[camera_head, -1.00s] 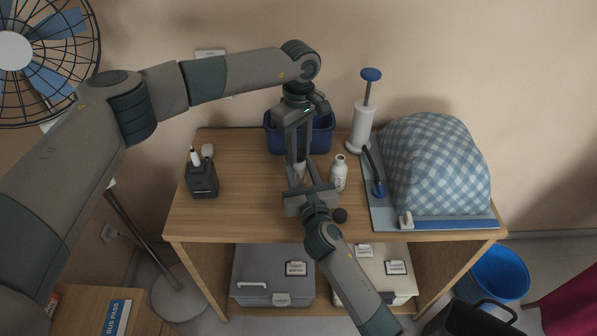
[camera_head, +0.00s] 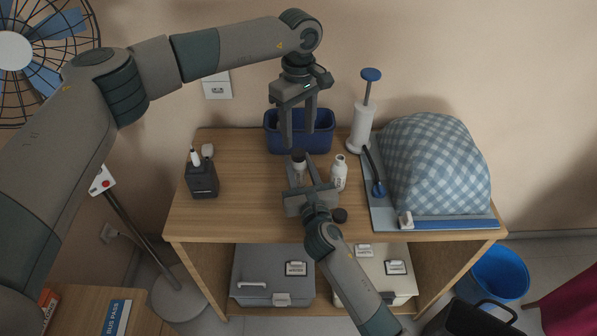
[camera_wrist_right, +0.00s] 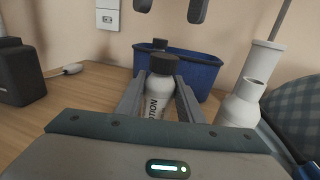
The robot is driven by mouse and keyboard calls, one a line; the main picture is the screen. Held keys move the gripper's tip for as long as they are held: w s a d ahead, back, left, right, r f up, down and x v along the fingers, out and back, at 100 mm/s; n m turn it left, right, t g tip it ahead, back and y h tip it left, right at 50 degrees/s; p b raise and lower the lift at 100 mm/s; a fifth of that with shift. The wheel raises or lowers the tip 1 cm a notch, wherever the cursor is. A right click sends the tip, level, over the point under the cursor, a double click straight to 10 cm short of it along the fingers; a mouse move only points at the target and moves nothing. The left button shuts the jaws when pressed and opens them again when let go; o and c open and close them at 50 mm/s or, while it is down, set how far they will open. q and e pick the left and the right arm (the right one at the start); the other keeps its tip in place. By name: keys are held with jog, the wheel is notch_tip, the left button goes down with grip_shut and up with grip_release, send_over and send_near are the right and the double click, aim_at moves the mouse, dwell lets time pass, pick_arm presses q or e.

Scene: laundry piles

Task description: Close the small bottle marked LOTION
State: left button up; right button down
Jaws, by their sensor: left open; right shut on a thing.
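The small white bottle (camera_wrist_right: 158,100) stands upright between the fingers of my right gripper (camera_wrist_right: 160,88); the visible part of its label reads "TION". A dark cap (camera_wrist_right: 163,64) sits on its top and looks level. In the head view this bottle's cap (camera_head: 299,160) shows between the fingers of my right gripper (camera_head: 302,172), which is shut on the bottle. My left gripper (camera_head: 298,138) is open and empty, pointing down above the capped bottle and apart from it. Its fingertips show at the top of the right wrist view (camera_wrist_right: 170,12).
A blue bin (camera_head: 322,140) and white pump (camera_head: 361,128) stand behind. A dark box (camera_head: 202,181) is at left, a checked cloth mound (camera_head: 435,165) at right.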

pick_arm(q)
notch_tip(320, 180, up, 6)
jog(key=shift+f, duration=0.1)
dwell(0.4)
pick_arm(e)
jog(key=c, duration=1.1)
grip_release()
jog(key=shift+s, duration=0.1)
pick_arm(q)
jog(key=shift+f+b, duration=0.8)
jog(key=shift+f, duration=0.05)
pick_arm(e)
jog(key=v, duration=1.7)
jog(key=shift+d, duration=0.15)
jog(key=shift+s, duration=0.15)
